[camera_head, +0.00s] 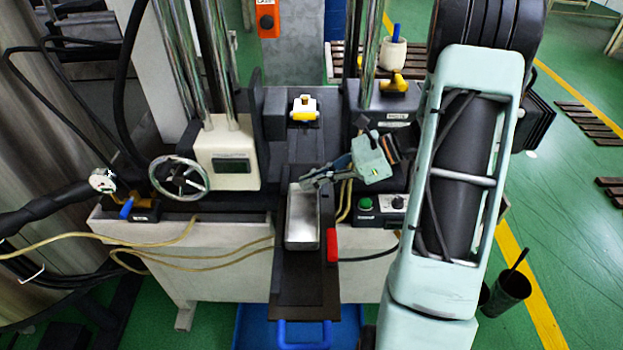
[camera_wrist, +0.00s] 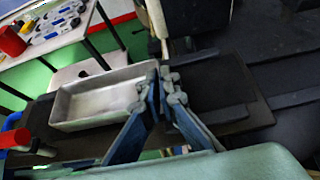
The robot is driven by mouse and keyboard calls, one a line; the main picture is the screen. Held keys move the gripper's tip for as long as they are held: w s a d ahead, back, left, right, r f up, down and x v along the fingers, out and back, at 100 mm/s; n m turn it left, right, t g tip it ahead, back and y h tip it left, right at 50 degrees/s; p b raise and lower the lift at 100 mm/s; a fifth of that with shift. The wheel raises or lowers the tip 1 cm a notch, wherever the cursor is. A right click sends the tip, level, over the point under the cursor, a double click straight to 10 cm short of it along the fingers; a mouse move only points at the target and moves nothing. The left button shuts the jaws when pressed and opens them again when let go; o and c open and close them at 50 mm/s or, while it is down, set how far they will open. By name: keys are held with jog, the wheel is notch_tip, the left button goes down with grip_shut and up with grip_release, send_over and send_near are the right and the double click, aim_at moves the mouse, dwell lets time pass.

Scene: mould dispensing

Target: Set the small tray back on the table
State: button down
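The small tray (camera_head: 302,235), a shallow rectangular metal pan, is over the dark slide (camera_head: 300,290) at the front of the machine. I cannot tell whether it rests on the slide or is slightly above it. It also shows in the wrist view (camera_wrist: 92,105), level and seemingly empty. My gripper (camera_head: 312,182) reaches in from the right to the tray's far end. In the wrist view its blue fingers (camera_wrist: 162,76) are close together at the tray's right end wall and appear shut on it. The fingers partly hide that wall.
A white table (camera_wrist: 48,30) with tools and a red container (camera_wrist: 12,42) is at the wrist view's upper left. A red block (camera_head: 332,245) is beside the slide, with a blue handle (camera_head: 303,335) at its front. A handwheel (camera_head: 179,178) stands left.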

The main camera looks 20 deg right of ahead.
jog(key=shift+f, duration=0.25)
dwell(0.3)
jog(key=c, duration=2.1)
grip_release()
jog(key=shift+d, duration=0.1)
jog(key=v, duration=1.2)
jog(key=shift+f, duration=0.1)
